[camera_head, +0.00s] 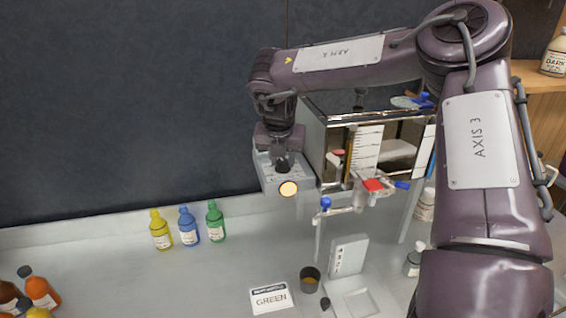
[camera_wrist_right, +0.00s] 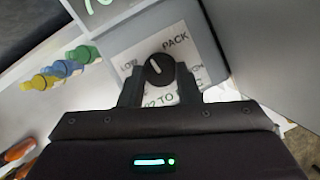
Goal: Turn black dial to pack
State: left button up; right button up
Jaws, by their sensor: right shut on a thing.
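The black dial (camera_wrist_right: 159,70) sits on a white label plate (camera_wrist_right: 190,38) that reads LOW at the left and PACK at the upper right. Its white mark points up and slightly left, between LOW and PACK. My right gripper (camera_wrist_right: 160,82) is shut on the dial, one finger on each side. In the head view my right gripper (camera_head: 283,158) reaches down onto the top of the grey control box (camera_head: 268,180), with the dial (camera_head: 283,168) mostly hidden under it. My left gripper is not in view.
A lit round lamp (camera_head: 288,188) is on the box front. The evaporator (camera_head: 312,135) stands right of the box, with red and blue valves (camera_head: 372,185) in front. Yellow, blue and green bottles (camera_head: 188,227) stand at the left. A GREEN card (camera_head: 271,298) and a dark cup (camera_head: 310,279) lie in front.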

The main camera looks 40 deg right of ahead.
jog(key=shift+m, duration=0.6)
jog(key=shift+w+g, duration=0.1)
jog(key=shift+g, duration=0.2)
jog(key=o, duration=1)
jog(key=b+v, duration=0.1)
jog(key=v, duration=0.7)
jog(key=shift+a+f, duration=0.1)
jog(key=shift+f, duration=0.1)
